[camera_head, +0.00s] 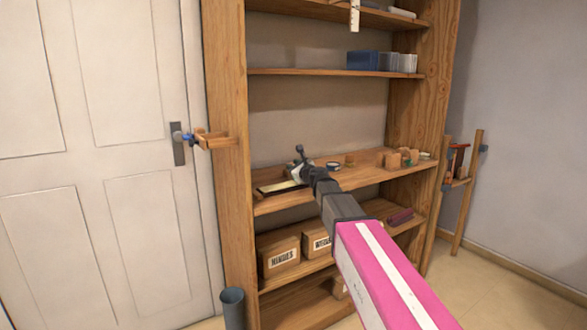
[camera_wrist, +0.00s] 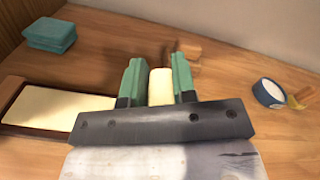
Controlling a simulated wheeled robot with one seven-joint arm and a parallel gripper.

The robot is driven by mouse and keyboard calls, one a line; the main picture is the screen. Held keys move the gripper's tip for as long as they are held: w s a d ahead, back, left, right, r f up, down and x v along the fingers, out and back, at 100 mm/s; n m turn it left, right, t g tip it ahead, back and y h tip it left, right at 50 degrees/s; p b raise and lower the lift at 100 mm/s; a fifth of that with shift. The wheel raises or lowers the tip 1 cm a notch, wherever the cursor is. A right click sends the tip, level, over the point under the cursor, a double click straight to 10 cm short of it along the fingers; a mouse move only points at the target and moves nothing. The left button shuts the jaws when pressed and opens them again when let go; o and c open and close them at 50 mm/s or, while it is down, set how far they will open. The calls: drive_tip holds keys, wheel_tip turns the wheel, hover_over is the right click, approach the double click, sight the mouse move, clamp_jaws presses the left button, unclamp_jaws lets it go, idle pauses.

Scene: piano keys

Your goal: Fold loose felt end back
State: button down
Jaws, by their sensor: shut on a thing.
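A cream felt strip (camera_wrist: 58,106) lies flat on a dark-edged wooden board (camera_wrist: 12,88) at the left of the wrist view. In the head view the pale strip (camera_head: 280,187) shows on the middle shelf, left of my gripper (camera_head: 297,168). In the wrist view my gripper (camera_wrist: 157,75) has its two green fingers on either side of a cream felt end (camera_wrist: 160,88), shut on it. The felt end matches the strip in colour. My dark gripper bar hides whether the two join.
Green blocks (camera_wrist: 50,34) sit at the back left of the wooden shelf. A tape roll (camera_wrist: 268,92) lies to the right. A small wooden piece (camera_wrist: 187,49) lies behind the fingers. Small wooden blocks (camera_head: 393,161) stand farther right. Another shelf (camera_head: 320,73) hangs above.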

drive_tip(key=shift+w+d+r, duration=0.25)
drive_tip(key=shift+w+d, duration=0.05)
drive_tip(key=shift+d, duration=0.05)
drive_tip(key=c, duration=0.9)
unclamp_jaws()
drive_tip(key=v, duration=1.1)
drive_tip(key=shift+w, duration=0.1)
